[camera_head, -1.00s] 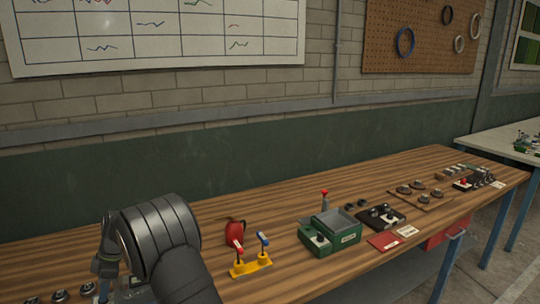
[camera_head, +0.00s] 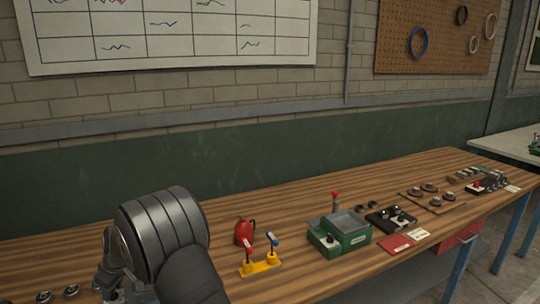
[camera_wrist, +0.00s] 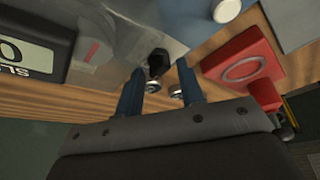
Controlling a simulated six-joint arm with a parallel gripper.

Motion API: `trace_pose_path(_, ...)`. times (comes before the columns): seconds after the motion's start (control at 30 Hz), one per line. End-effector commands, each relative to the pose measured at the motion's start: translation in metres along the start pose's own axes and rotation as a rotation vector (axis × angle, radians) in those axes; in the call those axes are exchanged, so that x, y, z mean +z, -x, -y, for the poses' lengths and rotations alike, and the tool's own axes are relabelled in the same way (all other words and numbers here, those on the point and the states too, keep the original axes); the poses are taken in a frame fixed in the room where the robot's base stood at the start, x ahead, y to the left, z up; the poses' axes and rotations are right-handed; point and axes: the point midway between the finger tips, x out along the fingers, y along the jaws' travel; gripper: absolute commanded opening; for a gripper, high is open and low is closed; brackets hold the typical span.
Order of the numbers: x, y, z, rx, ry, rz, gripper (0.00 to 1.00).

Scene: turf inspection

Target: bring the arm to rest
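My gripper (camera_wrist: 160,88) shows in the wrist view as two blue fingers standing apart, with a clear gap between them and nothing held. A black knob (camera_wrist: 157,62) on a grey metal panel (camera_wrist: 130,22) appears just beyond the fingertips; I cannot tell whether they touch it. In the head view my dark arm rises at the lower left over the wooden bench (camera_head: 300,208), and it largely hides the gripper.
The wrist view shows a black-framed display (camera_wrist: 28,45) and a red block (camera_wrist: 242,65). Right of my arm stand a red kettle-like object (camera_head: 244,232), a yellow lever base (camera_head: 261,267), a green box (camera_head: 340,240) and a black control panel (camera_head: 391,219). The bench's back strip is clear.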

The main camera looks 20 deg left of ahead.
Motion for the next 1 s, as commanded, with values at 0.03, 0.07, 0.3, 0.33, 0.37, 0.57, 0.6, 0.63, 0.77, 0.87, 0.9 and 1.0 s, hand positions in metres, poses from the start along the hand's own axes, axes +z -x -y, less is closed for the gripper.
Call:
trace_pose_path(0.03, 0.003, -0.001, 0.000, 0.006, -0.020, 0.006, 0.36)
trace_pose_path(0.07, 0.003, -0.001, 0.000, 0.011, -0.032, 0.007, 0.36)
trace_pose_path(0.3, 0.004, -0.001, 0.001, 0.032, -0.083, 0.008, 0.36)
trace_pose_path(0.33, 0.004, -0.001, 0.000, 0.032, -0.085, 0.008, 0.36)
trace_pose_path(0.37, 0.004, -0.001, 0.000, 0.033, -0.087, 0.009, 0.36)
trace_pose_path(0.57, 0.005, -0.002, 0.000, 0.033, -0.089, 0.011, 0.36)
trace_pose_path(0.6, 0.005, -0.002, 0.000, 0.032, -0.089, 0.011, 0.36)
trace_pose_path(0.63, 0.005, -0.002, 0.000, 0.032, -0.090, 0.011, 0.41)
trace_pose_path(0.77, 0.006, -0.002, 0.000, 0.033, -0.090, 0.011, 0.67)
trace_pose_path(0.87, 0.006, -0.002, -0.002, 0.035, -0.090, 0.011, 0.76)
trace_pose_path(0.9, 0.006, -0.001, -0.003, 0.037, -0.089, 0.010, 0.76)
trace_pose_path(1.0, 0.004, 0.007, -0.010, 0.061, -0.078, -0.002, 0.70)
